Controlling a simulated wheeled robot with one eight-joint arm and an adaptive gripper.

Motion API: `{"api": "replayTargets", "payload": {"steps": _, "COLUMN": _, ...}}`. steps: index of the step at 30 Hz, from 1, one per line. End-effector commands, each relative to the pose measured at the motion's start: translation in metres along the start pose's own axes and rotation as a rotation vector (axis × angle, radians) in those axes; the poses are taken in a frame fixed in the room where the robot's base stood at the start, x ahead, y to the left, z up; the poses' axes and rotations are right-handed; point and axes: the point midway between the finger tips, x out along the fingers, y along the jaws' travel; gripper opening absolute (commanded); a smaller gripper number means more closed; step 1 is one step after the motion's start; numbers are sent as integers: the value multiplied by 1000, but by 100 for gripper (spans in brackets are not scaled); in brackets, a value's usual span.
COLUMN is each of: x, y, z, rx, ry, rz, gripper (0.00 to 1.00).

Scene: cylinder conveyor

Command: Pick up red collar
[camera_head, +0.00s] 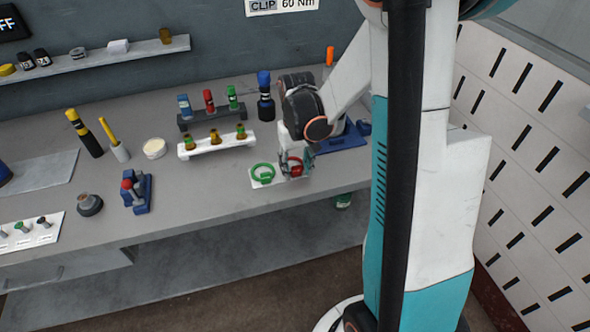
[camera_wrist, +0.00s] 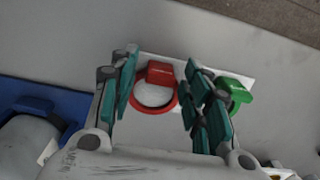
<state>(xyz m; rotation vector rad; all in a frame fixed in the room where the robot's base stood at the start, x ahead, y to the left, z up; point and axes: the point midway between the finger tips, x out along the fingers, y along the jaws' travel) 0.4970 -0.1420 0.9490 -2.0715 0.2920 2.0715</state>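The red collar (camera_wrist: 157,90) is a ring with a block-shaped tab, lying on a white card (camera_wrist: 145,57) in the wrist view. It also shows in the head view (camera_head: 292,164), partly hidden by my gripper. My gripper (camera_wrist: 155,92) is open, with its teal fingers on either side of the red collar and gaps left between them and the ring. It points down over the card in the head view (camera_head: 295,160). A green collar (camera_head: 263,173) lies on the same card, just outside one finger, and also shows in the wrist view (camera_wrist: 235,91).
A white rack (camera_head: 217,147) with small bottles and a dark rack (camera_head: 212,118) stand behind and left of the card. A blue tray (camera_head: 342,140) lies close on the right. The bench's front edge is near the card. Bare bench lies left of it.

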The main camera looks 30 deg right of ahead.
Motion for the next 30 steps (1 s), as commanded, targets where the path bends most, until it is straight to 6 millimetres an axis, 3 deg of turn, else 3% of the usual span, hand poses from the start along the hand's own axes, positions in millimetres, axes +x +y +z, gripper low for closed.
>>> {"api": "replayTargets", "payload": {"steps": 1, "x": 0, "y": 0, "z": 0, "rx": 0, "ry": 0, "rz": 0, "gripper": 26}}
{"api": "replayTargets", "payload": {"steps": 3, "x": 0, "y": 0, "z": 0, "rx": 0, "ry": 0, "rz": 0, "gripper": 10}}
{"api": "replayTargets", "payload": {"steps": 4, "x": 0, "y": 0, "z": 0, "rx": 0, "ry": 0, "rz": 0, "gripper": 8}}
{"api": "replayTargets", "payload": {"steps": 19, "x": -10, "y": 0, "z": 0, "rx": 0, "ry": 0, "rz": 0, "gripper": 8}}
{"api": "replayTargets", "payload": {"steps": 26, "x": -46, "y": 0, "z": 0, "rx": 0, "ry": 0, "rz": 0, "gripper": 8}}
{"api": "replayTargets", "payload": {"steps": 30, "x": -84, "y": 0, "z": 0, "rx": 0, "ry": 0, "rz": 0, "gripper": 8}}
